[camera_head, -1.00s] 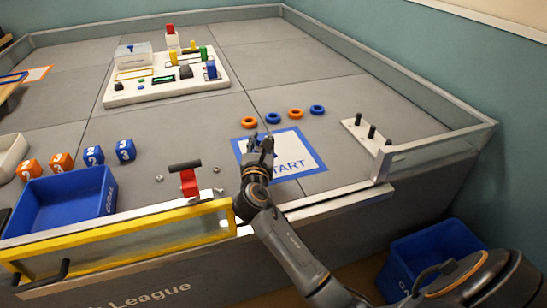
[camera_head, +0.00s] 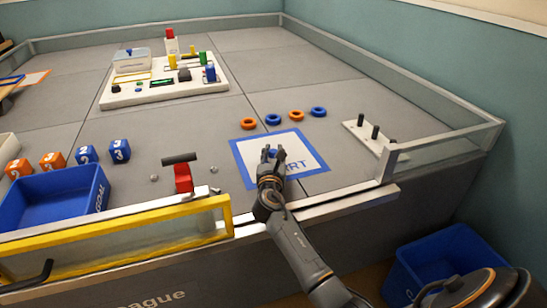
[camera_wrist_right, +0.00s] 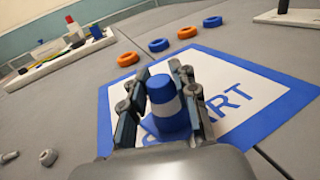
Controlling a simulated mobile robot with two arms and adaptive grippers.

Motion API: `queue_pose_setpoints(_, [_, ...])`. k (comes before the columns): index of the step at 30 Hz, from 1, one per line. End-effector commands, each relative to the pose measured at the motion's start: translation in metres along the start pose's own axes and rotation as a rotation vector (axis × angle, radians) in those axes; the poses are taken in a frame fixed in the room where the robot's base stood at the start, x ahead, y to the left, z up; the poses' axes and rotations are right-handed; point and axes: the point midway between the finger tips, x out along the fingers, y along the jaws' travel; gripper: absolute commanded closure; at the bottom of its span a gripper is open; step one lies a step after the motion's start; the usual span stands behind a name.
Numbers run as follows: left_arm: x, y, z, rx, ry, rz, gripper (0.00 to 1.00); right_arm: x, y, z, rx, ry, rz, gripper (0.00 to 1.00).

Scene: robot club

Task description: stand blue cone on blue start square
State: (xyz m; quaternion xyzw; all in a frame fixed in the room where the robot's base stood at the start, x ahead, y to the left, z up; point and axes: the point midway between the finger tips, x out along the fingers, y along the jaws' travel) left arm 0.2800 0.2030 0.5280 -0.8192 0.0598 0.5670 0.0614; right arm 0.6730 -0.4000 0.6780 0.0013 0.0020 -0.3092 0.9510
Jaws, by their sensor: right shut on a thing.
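The blue start square (camera_head: 312,158) is a white sheet with a blue border and the word START, lying on the grey floor of the arena. My right gripper (camera_head: 270,160) is over its left front part. In the right wrist view the right gripper (camera_wrist_right: 167,98) is shut on the blue cone (camera_wrist_right: 165,112), which has a white band and looks upright. The cone is between the fingers, above or on the square; I cannot tell whether its base touches the sheet. In the head view the gripper mostly hides the cone. My left gripper is not in view.
Orange and blue rings (camera_head: 273,119) lie behind the square. A white peg board (camera_head: 369,138) stands to its right. A red-based latch (camera_head: 183,177), several numbered cubes (camera_head: 87,154) and a blue bin (camera_head: 55,196) are left. The low front wall (camera_head: 345,203) runs beneath my arm.

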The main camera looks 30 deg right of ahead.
Motion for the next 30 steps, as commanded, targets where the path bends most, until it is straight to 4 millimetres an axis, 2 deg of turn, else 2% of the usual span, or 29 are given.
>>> queue_pose_setpoints(8, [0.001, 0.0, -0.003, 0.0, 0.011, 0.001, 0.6, 0.0, 0.0, -0.001, 0.0, -0.001, 0.0, 1.0])
queue_pose_setpoints(9, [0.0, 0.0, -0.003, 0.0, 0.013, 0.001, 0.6, 0.0, 0.0, -0.001, 0.0, 0.0, 0.0, 0.67])
queue_pose_setpoints(12, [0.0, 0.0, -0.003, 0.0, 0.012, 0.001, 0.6, 0.0, 0.0, 0.0, 0.0, 0.0, 0.0, 0.48])
queue_pose_setpoints(23, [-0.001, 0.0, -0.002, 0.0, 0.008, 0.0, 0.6, -0.002, 0.0, 0.001, 0.0, 0.0, 0.0, 0.48])
queue_pose_setpoints(26, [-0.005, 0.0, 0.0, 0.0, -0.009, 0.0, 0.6, -0.014, 0.001, 0.001, -0.001, 0.001, 0.0, 0.48])
queue_pose_setpoints(30, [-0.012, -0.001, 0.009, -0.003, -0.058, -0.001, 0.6, -0.042, 0.001, 0.001, 0.0, 0.002, 0.002, 0.48])
